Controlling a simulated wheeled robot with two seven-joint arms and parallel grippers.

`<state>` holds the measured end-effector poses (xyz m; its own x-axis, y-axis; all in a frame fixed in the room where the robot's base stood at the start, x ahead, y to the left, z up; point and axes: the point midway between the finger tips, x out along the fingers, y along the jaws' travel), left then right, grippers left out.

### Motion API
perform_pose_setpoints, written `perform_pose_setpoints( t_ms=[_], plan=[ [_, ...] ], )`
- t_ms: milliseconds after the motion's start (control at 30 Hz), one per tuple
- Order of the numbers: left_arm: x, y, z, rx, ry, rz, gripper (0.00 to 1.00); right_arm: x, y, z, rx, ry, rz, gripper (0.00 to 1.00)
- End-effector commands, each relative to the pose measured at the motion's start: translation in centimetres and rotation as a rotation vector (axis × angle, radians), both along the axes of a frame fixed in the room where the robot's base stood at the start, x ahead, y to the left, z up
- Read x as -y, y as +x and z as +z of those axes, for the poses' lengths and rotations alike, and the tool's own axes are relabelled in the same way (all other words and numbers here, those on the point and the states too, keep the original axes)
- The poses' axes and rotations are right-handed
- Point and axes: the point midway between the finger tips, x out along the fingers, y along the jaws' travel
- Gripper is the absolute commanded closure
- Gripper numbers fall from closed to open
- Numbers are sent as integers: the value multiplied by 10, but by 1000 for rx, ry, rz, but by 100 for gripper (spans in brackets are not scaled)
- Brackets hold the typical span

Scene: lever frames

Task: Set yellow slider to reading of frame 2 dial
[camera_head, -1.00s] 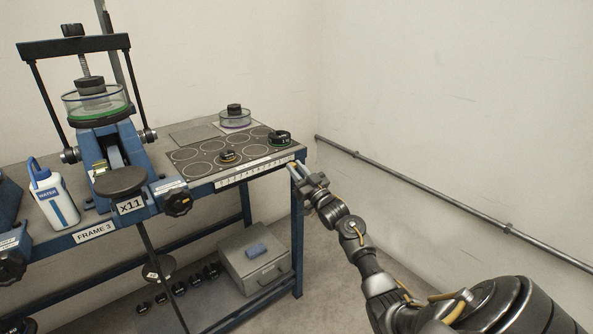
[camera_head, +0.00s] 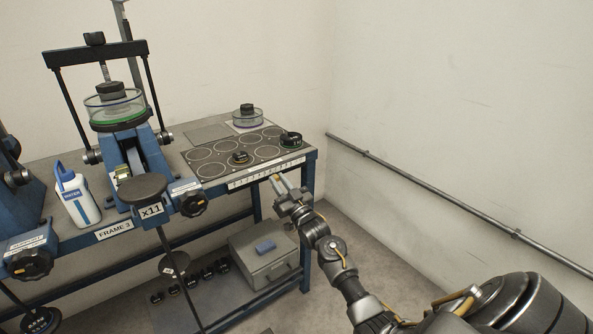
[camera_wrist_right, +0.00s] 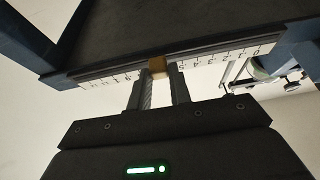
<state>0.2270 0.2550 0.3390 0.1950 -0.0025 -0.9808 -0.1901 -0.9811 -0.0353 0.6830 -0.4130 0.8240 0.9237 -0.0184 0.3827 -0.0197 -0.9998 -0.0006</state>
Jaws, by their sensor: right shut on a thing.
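The yellow slider (camera_wrist_right: 157,66) sits on the white scale strip (camera_wrist_right: 213,60) along the bench's front edge. My right gripper (camera_wrist_right: 159,76) is shut on it, with one finger on each side. The strip's numbers appear inverted in the right wrist view. The slider stands between a 5 on its right and what looks like an inverted 6 on its left. In the head view my right gripper (camera_head: 279,178) is at the strip (camera_head: 266,172), where the slider is too small to make out. The frame 2 dial cannot be made out. My left gripper is not in view.
Frame 3 (camera_head: 122,140) stands on the blue bench, with a white water bottle (camera_head: 77,200) to its left. A plate with ringed spots (camera_head: 215,171) holds dark round pieces. A grey box (camera_head: 265,255) and several weights sit on the lower shelf. A rail (camera_head: 430,190) runs along the right wall.

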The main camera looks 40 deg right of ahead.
Motion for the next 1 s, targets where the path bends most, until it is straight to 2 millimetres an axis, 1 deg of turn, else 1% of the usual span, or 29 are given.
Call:
perform_pose_setpoints(
  t_ms=[33, 100, 200, 300, 400, 500, 833, 867, 1000],
  plan=[
    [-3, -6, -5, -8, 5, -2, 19, -13, 0, 3, -2, 3, 2, 100],
    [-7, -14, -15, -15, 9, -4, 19, -29, 1, 3, -1, 2, 2, 100],
    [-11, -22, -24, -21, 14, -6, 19, -46, 1, 2, -1, 2, 1, 100],
    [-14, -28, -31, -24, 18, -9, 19, -58, 1, 1, -1, 1, -1, 100],
    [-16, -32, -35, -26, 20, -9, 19, -66, 1, 0, -1, 0, -2, 100],
    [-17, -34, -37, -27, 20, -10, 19, -70, 1, 0, -1, -2, -3, 100],
    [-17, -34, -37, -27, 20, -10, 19, -70, 2, 0, 0, -2, -3, 100],
    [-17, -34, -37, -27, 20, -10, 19, -70, 2, 0, 0, -2, -3, 78],
    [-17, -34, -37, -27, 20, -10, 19, -70, 2, 0, 0, -1, -3, 59]
  ],
)
